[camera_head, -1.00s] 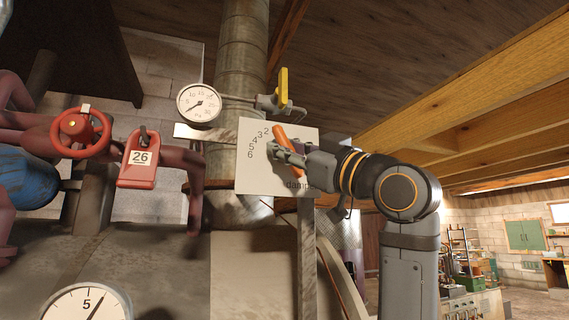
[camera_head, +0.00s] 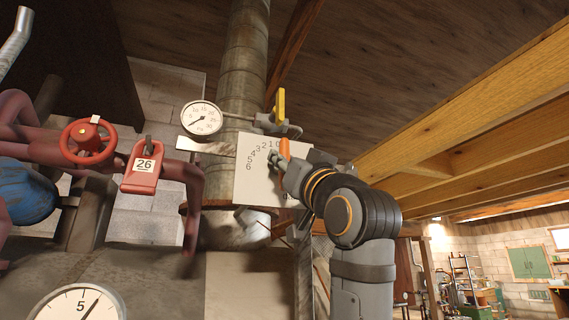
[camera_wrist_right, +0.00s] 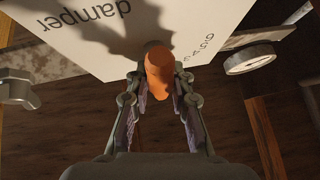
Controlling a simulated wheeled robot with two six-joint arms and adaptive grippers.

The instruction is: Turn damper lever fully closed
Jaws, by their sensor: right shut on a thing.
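The white damper plate (camera_head: 262,185) is on the metal flue, with an arc of printed numbers on it. The orange damper lever (camera_head: 284,148) points almost straight up, close beside the 0 end of the scale. My right gripper (camera_head: 277,160) is shut on the lever. In the right wrist view the lever (camera_wrist_right: 158,68) sits between the two fingertips of the gripper (camera_wrist_right: 157,90), in front of the plate (camera_wrist_right: 95,35). The lever's pivot is hidden behind the gripper. My left gripper is out of view.
A pressure gauge (camera_head: 201,118) and a yellow-handled valve (camera_head: 280,105) are just above the plate. Wooden beams (camera_head: 470,110) run overhead at right.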

